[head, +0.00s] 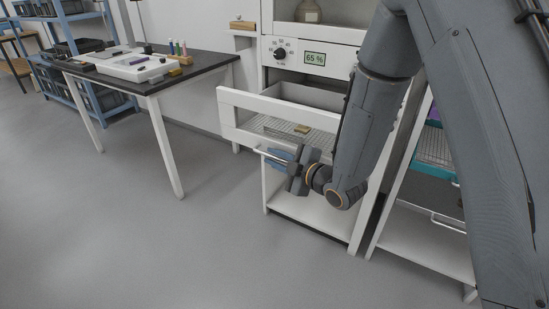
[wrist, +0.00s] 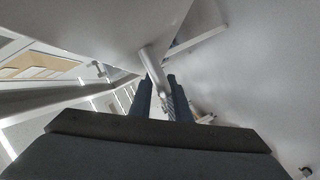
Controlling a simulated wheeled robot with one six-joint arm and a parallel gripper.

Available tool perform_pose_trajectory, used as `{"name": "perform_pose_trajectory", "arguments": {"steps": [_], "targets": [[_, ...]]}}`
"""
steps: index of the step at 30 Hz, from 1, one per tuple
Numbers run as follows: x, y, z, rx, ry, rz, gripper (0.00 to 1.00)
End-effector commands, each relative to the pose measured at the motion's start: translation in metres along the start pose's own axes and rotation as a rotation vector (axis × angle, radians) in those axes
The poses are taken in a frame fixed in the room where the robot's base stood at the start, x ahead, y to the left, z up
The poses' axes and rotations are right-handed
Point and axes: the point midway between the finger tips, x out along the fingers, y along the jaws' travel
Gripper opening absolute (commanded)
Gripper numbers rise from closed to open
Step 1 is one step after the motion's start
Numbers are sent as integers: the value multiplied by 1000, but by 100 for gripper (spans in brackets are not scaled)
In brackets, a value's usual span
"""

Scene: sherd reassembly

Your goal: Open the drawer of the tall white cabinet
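The tall white cabinet (head: 308,210) stands right of centre in the head view. The drawer's bar handle (head: 262,151) sticks out left of my gripper (head: 278,158). In the wrist view, the handle (wrist: 153,67) runs in between the two blue fingers of my gripper (wrist: 160,97), which appear closed on it. The dark gripper body hides the lower part of that view, and my arm covers the drawer's right side in the head view.
A dial and a display reading 65 % (head: 315,58) sit above the drawer. A dark-topped table (head: 205,70) with a white tray (head: 130,66) stands left. A white rack with a teal bin (head: 433,155) is close on the right. The floor in front is clear.

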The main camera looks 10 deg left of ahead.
Motion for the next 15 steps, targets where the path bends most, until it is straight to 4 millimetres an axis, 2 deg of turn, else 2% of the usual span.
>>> {"name": "perform_pose_trajectory", "arguments": {"steps": [5,15], "targets": [[-13,0,1,1,-2,0,16],[-66,1,1,0,-2,0,16]]}}
